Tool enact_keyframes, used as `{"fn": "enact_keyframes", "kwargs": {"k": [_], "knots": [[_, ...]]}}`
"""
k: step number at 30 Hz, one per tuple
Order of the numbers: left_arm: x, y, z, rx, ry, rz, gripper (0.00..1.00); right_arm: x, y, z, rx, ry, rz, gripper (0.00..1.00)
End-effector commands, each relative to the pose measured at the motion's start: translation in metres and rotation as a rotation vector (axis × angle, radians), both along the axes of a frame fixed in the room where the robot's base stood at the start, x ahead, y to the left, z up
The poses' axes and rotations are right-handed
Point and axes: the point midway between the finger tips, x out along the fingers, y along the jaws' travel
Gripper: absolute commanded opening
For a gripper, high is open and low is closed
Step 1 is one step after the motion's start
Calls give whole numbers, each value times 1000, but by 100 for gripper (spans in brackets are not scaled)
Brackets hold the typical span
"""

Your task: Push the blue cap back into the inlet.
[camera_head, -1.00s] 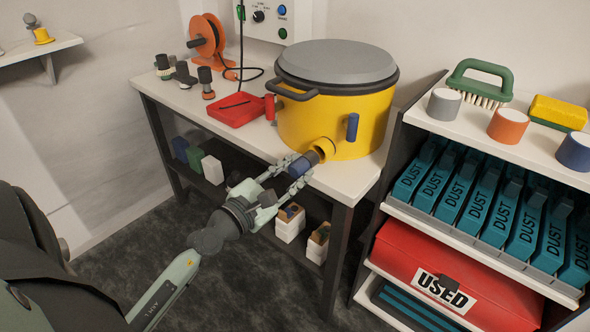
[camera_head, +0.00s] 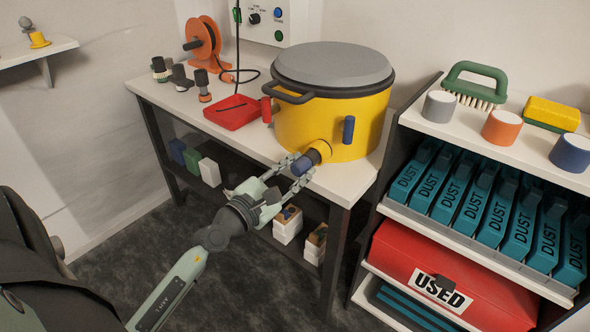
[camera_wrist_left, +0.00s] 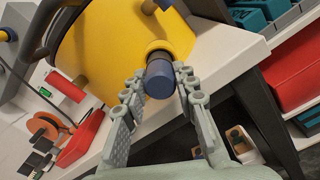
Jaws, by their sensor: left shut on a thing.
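The blue cap (camera_head: 302,166) sits at the mouth of the yellow inlet (camera_head: 325,147), low on the front of the yellow drum (camera_head: 290,125). A dark band shows between the blue end and the yellow collar. My left gripper (camera_head: 296,170) is shut on the cap, one finger on each side. In the left wrist view the blue cap (camera_wrist_left: 160,78) is between the fingertips (camera_wrist_left: 158,82), in line with the inlet collar (camera_wrist_left: 158,47). How deep the cap sits is hidden. My right gripper is not in view.
The white bench (camera_head: 350,187) carries a red tray (camera_head: 232,112), an orange reel (camera_head: 204,40) and several dark-topped fittings. A blue handle (camera_head: 348,130) stands out on the drum, right of the inlet. A shelf unit (camera_head: 393,206) with teal boxes stands to the right.

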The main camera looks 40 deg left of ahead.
Motion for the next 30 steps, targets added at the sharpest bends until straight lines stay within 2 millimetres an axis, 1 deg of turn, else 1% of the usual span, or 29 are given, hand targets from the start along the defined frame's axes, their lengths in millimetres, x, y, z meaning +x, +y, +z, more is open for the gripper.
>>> {"fn": "enact_keyframes", "kwargs": {"k": [27,28,30], "knots": [[23,-2,0,0,0,0,0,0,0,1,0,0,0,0],[23,-2,0,1,0,0,30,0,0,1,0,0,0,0],[23,-2,0,1,0,0,39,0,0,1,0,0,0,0]]}}
